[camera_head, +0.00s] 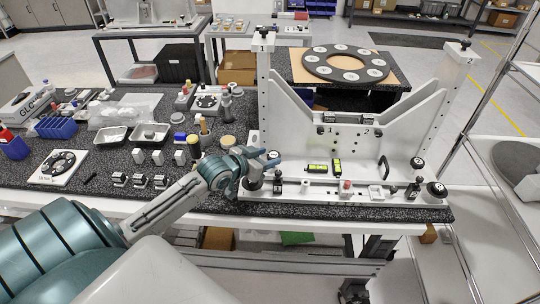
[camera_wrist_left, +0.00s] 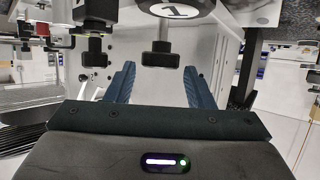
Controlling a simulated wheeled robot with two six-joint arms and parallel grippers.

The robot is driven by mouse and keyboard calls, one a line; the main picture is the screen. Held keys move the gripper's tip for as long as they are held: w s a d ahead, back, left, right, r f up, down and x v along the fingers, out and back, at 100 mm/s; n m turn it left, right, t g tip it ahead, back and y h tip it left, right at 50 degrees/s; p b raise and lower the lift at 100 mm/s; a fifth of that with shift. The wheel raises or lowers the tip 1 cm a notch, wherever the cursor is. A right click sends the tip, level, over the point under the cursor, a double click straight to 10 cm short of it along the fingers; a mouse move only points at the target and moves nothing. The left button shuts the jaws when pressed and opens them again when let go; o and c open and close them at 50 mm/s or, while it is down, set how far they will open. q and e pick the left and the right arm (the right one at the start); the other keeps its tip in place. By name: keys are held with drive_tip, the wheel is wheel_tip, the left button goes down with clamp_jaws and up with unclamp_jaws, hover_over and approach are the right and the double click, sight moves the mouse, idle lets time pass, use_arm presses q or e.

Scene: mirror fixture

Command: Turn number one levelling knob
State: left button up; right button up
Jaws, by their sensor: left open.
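The mirror fixture (camera_head: 345,150) is a pale grey frame with two posts on the dark speckled bench. In the left wrist view, a round knob (camera_wrist_left: 175,8) with a white face marked 1 shows at the top edge, partly cut off, beyond the fingers. In the head view, a dark knob (camera_head: 254,184) at the fixture's front left corner is partly covered by my gripper; its number cannot be read there. My left gripper (camera_head: 272,159) is open just above this corner. Its blue fingers (camera_wrist_left: 157,88) stand apart with nothing gripped between them. My right gripper is not in view.
Other labelled knobs stand at the fixture's right, one at the front corner (camera_head: 436,190) and one behind it (camera_head: 417,163). Two yellow-green levels (camera_head: 318,169) lie on the base. Metal trays (camera_head: 150,134) and small parts crowd the bench to the left.

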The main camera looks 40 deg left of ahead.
use_arm(q)
drive_tip(key=shift+x, duration=1)
drive_tip(key=c, duration=0.7)
drive_tip(key=p, duration=0.2)
drive_tip(key=n+y+p, duration=0.1)
drive_tip(key=p, duration=0.1)
drive_tip(key=shift+s+d+r, duration=0.1)
drive_tip(key=shift+d+r, duration=0.05)
drive_tip(key=shift+r, duration=0.25)
drive_tip(key=shift+f+n+y, duration=0.15)
drive_tip(key=shift+n+y, duration=0.15)
drive_tip(key=shift+y, duration=0.2)
drive_tip(key=shift+d+f+n+y+p, duration=0.1)
drive_tip(key=shift+f+n+y+p, duration=0.1)
drive_tip(key=shift+n+y+p, duration=0.35)
drive_tip(key=shift+y, duration=0.25)
